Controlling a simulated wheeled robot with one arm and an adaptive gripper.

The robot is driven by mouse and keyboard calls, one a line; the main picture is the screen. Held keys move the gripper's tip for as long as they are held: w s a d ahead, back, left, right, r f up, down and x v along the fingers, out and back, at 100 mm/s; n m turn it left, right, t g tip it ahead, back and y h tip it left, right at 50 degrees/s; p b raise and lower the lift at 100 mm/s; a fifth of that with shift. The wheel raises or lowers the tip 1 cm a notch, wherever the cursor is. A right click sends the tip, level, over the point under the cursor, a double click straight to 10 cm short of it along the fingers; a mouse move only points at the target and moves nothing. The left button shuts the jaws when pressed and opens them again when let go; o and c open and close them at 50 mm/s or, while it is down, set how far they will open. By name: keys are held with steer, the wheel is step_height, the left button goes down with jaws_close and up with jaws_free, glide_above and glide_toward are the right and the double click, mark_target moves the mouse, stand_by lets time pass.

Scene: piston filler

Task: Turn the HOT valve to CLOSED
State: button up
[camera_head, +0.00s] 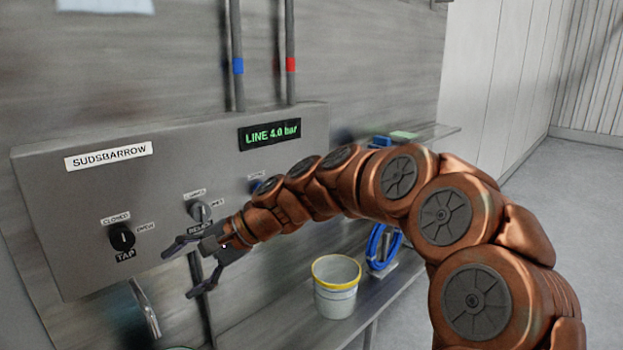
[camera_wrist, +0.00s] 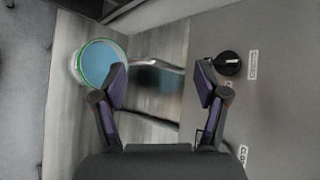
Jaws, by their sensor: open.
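The grey control panel (camera_head: 70,210) carries a black TAP knob (camera_head: 122,237) with a white pointer mark and CLOSED and OPEN labels. No HOT label is readable; a HOT valve may be hidden behind my arm. My gripper (camera_head: 180,270) is open and empty, in front of the panel below the TAP and SELECT knobs. In the wrist view a black knob (camera_wrist: 228,63) with a white pointer lies just right of my open gripper (camera_wrist: 160,80).
Pipes with a blue band (camera_head: 238,66) and a red band (camera_head: 291,64) rise above the panel. A yellow-rimmed bucket (camera_head: 336,300) and a blue coiled hose (camera_head: 382,248) are at lower right. The wrist view shows a green-rimmed bucket (camera_wrist: 98,62) at left.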

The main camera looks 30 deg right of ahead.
steer(key=w+d+r+m+t, duration=0.2)
steer(key=w+d+m+t, duration=0.25)
steer(key=w+d, duration=0.4)
steer(key=w+d+r+m+t, duration=0.25)
steer(key=w+d+m, duration=0.25)
steer(key=w+d, duration=0.3)
steer(key=w+d+f+m+t+h, duration=0.15)
steer(key=d+m, duration=0.25)
steer(key=d, duration=0.5)
steer(key=w+d+f+m+t+h, duration=0.1)
steer(key=d+f+m+t+h, duration=0.15)
steer(key=d, duration=0.75)
steer(key=w+d+f+m+t+h, duration=0.1)
steer(key=d+m+t+h, duration=0.15)
steer(key=d+m, duration=0.45)
steer(key=w+n+p, duration=0.2)
steer(key=w, duration=0.5)
steer(key=shift+w+d+r, duration=0.15)
steer(key=shift+w+d, duration=0.05)
steer(key=shift+d, duration=0.05)
steer(key=c, duration=1.2)
steer(key=shift+o, duration=0.2)
steer(key=shift+n, duration=0.3)
